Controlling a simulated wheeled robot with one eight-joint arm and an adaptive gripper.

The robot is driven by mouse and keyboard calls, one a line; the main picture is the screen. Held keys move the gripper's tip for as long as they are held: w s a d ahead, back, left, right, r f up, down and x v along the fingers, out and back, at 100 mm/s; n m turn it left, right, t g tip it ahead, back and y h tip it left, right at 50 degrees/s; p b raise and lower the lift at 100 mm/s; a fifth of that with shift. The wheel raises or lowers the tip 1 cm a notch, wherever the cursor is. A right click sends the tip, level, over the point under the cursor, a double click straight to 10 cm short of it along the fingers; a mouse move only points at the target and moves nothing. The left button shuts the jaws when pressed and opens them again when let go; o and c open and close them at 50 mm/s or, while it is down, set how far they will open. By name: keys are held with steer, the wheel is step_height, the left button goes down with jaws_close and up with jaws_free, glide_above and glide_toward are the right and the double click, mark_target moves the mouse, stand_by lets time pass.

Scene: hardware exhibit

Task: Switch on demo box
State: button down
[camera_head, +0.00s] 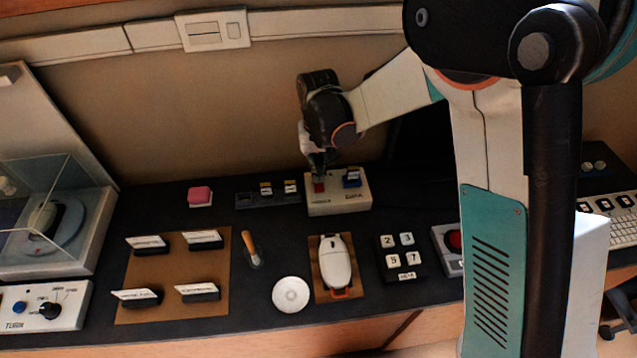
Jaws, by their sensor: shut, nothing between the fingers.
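The demo box (338,205) is a small cream box near the back of the dark counter, right of centre. Its top carries a red switch (319,188) on the left and a blue switch (352,179) on the right, with dark lettering on the front. My gripper (318,175) points down at the red switch, shut, with nothing held. Its tips are at or just above the switch; I cannot tell whether they touch. The gripper partly hides the red switch, and the switch positions are too small to read.
A dark strip with small switches (268,192) and a pink block (200,195) stand left of the box. In front are a white mouse-like device (336,262), a number keypad (400,257) and a round white dish (291,294). A red-button box (449,243) stands right.

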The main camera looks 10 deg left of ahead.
steer(key=shift+f+b, duration=0.5)
steer(key=shift+f, duration=0.25)
steer(key=shift+r, duration=0.1)
stand_by(0.3)
steer(key=shift+r+p, duration=2.1)
steer(key=shift+r, duration=1.35)
